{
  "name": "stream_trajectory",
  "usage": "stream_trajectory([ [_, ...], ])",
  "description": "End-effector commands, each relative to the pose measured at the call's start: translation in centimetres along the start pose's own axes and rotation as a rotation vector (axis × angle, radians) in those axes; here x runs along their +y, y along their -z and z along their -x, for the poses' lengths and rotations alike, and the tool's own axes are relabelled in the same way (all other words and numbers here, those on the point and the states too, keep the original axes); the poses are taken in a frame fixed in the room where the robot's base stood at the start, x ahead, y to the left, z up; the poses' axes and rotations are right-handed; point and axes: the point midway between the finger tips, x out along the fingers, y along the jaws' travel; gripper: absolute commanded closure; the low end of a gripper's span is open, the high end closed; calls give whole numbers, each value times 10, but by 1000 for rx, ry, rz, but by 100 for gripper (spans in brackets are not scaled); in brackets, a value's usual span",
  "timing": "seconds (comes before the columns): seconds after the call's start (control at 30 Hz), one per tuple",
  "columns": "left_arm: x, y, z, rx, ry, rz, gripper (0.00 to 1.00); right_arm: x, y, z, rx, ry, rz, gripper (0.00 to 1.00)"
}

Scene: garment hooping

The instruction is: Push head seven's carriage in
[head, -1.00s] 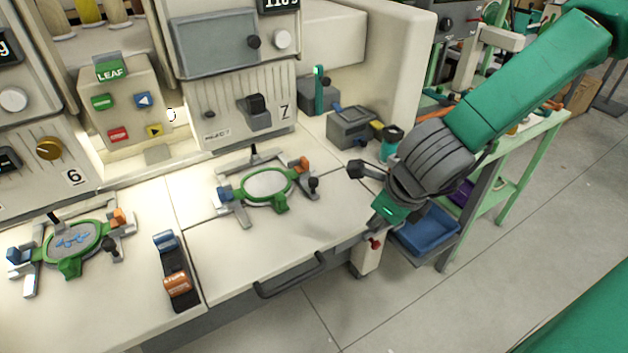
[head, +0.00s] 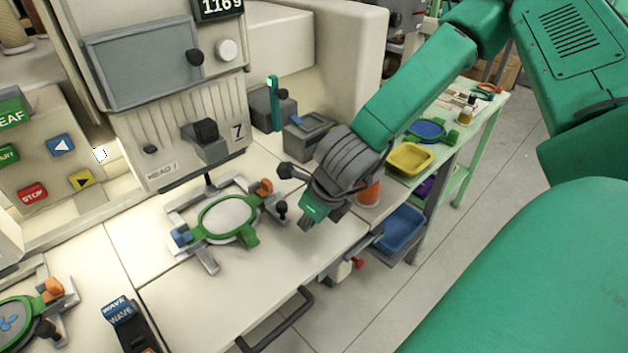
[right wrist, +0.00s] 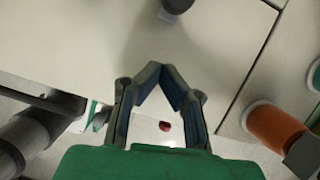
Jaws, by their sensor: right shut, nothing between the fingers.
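Head seven (head: 185,135) carries a "7" on its ribbed front panel. Below it on the cream table, its grey carriage (head: 207,262) holds a green hoop (head: 247,237) with white fabric inside. An orange clip (head: 265,187), a blue clip (head: 181,237) and a black knob (head: 281,207) sit on the carriage. My right gripper (head: 306,224) is shut and empty, pointing down to the right of the carriage, apart from it. In the right wrist view its fingertips (right wrist: 156,68) meet over the table; a dark knob end shows at the top. My left gripper is out of view.
Another hoop (head: 20,304) lies at the lower left, beside a black holder labelled "WAVE" (head: 128,325). A grey box (head: 308,132) stands behind my right gripper. An orange jar (head: 369,192), yellow tray (head: 410,158) and blue bin (head: 400,230) are at the right.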

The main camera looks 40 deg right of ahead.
Motion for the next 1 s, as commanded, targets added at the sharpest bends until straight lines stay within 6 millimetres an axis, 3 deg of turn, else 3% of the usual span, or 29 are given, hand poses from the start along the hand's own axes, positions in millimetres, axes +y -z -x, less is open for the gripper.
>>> stream_trajectory([
  [0.1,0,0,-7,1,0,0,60,0,2,-27,2,-1,0,100],
  [0.33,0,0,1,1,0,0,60,-1,-30,-34,-2,1,0,100],
  [0.83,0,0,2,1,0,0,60,-1,-38,-37,-1,-1,0,100],
  [1.0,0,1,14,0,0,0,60,-5,-62,-44,0,3,0,100],
])
